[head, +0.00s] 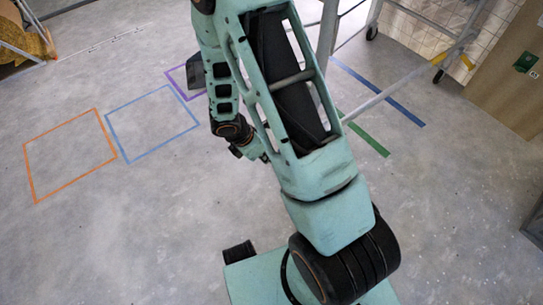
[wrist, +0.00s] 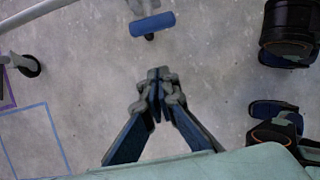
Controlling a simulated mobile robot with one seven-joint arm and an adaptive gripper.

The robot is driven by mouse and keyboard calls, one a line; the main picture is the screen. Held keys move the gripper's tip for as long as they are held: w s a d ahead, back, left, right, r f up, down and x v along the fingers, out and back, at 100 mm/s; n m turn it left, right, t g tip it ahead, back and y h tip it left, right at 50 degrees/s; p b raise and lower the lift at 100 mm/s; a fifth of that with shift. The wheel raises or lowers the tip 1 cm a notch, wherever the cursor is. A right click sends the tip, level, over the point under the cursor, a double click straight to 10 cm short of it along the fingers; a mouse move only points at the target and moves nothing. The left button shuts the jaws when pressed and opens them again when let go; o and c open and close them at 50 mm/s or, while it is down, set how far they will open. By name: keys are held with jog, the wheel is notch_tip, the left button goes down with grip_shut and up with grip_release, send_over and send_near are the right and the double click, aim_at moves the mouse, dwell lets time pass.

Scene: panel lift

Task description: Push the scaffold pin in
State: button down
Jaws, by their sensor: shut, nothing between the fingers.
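My gripper (wrist: 157,95) is shut and empty in the middle of the wrist view, its fingertips together above the bare floor. A blue cylinder (wrist: 152,24) on a grey fitting shows at the top of the wrist view, apart from the fingertips. I cannot tell whether it is the scaffold pin. A grey scaffold frame (head: 327,48) on casters stands behind my arm in the head view. Its tube (wrist: 45,10) seems to show at the upper left of the wrist view. My arm hides part of the frame, and I cannot make out the gripper's fingers in the head view.
Casters (head: 438,76) stand at the frame's foot, and one caster (wrist: 28,66) is at the left of the wrist view. Orange (head: 70,153) and blue (head: 152,122) outlines mark open floor at left. A wooden panel (head: 505,88) stands at right.

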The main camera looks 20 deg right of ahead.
jog(key=p+v, duration=0.1)
jog(key=v, duration=0.4)
jog(key=shift+r+p, duration=0.15)
jog(key=shift+p, duration=0.15)
jog(key=shift+r, duration=0.1)
